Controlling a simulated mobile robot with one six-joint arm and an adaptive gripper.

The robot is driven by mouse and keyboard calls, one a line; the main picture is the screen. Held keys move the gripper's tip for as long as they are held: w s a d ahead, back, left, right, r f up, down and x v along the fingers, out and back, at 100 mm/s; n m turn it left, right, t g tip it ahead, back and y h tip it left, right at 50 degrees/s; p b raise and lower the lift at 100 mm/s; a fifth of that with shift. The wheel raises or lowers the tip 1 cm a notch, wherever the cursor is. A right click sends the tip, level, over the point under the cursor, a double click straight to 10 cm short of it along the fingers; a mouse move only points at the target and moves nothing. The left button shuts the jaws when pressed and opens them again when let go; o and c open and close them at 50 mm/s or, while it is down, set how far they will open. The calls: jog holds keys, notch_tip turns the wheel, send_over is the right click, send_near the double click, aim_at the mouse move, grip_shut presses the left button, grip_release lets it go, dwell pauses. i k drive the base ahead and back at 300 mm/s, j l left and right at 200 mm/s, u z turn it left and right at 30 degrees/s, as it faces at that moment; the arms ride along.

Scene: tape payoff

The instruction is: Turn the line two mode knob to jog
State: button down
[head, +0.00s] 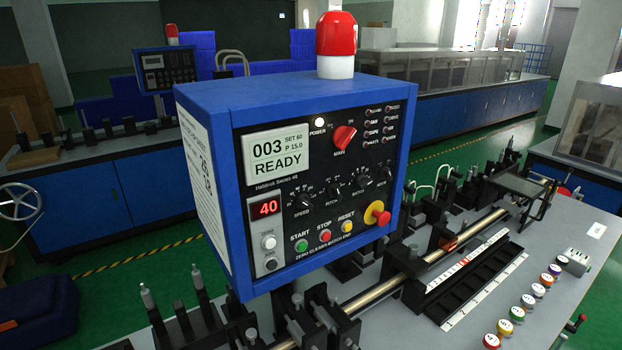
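A blue control box (210,100) with a black front panel stands in the middle. Its panel carries a row of small black knobs: one labelled SPEED (304,199), one labelled PITCH (333,191), and two more, a third knob (362,183) and a fourth knob (385,175). The labels of the last two and the knob positions are too small to read surely. No line number is legible on the box. A second, smaller blue control box (165,69) stands behind at the left, its knobs too small to make out. My gripper is not in view.
The near panel has a red MAIN switch (344,138), a READY display (275,155), a red emergency stop button (376,213) and START, STOP and RESET buttons. A red and white beacon (336,45) tops the box. Machine parts and a rail (455,255) crowd the bench below.

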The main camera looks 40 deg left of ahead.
aim_at(385, 173)
jog(key=u, duration=1.75)
